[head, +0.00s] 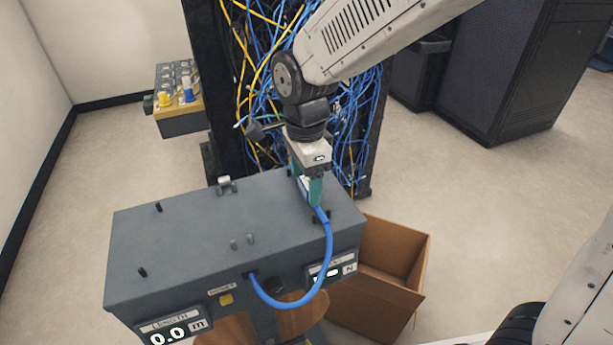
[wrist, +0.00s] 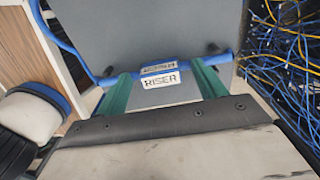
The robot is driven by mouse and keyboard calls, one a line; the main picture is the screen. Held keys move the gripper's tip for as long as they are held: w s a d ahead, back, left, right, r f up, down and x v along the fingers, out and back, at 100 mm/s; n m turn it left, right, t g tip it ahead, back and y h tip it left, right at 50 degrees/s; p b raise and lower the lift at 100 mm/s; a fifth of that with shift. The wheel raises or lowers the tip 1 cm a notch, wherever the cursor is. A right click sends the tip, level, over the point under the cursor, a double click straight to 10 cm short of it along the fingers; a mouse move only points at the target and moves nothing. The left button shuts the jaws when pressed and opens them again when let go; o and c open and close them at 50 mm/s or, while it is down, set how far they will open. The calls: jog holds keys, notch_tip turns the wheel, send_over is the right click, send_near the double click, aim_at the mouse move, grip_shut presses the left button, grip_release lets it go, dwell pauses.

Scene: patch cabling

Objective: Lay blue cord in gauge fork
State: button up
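The blue cord (head: 326,262) leaves a socket on the front of the grey gauge box (head: 190,240), loops outward, and rises over the front edge to my gripper (head: 313,205). In the wrist view the cord (wrist: 150,70) runs across the box top, past two dark pegs (wrist: 105,73) (wrist: 212,47). It carries a small printed label. A white RISER label (wrist: 161,82) shows just beside it.
Readouts (head: 170,332) sit on the box front, one reading 0.0 m. More small pegs (head: 241,242) stand on the box top. An open cardboard box (head: 385,270) is at right. A rack (head: 225,90) with tangled blue and yellow cables stands behind. A connector tray (head: 180,115) is at back left.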

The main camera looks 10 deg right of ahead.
notch_tip(320, 180, up, 8)
jog(key=shift+f, duration=0.1)
dwell(0.5)
dwell(0.4)
jog(key=shift+n, duration=0.6)
jog(key=s+n, duration=0.1)
jog(key=n, duration=0.1)
jog(key=s+d+f+n, duration=0.1)
jog(key=n, duration=0.1)
jog(key=shift+d+g, duration=0.15)
jog(key=shift+g, duration=0.15)
jog(key=s+d+r+n+t, duration=0.2)
jog(key=s+d+n, duration=0.7)
jog(key=s+d, duration=0.8)
jog(key=d+r, duration=0.1)
jog(key=d, duration=0.2)
jog(key=shift+s+r+n, duration=0.15)
jog(key=shift+s+n, duration=0.05)
jog(key=shift+n, duration=0.1)
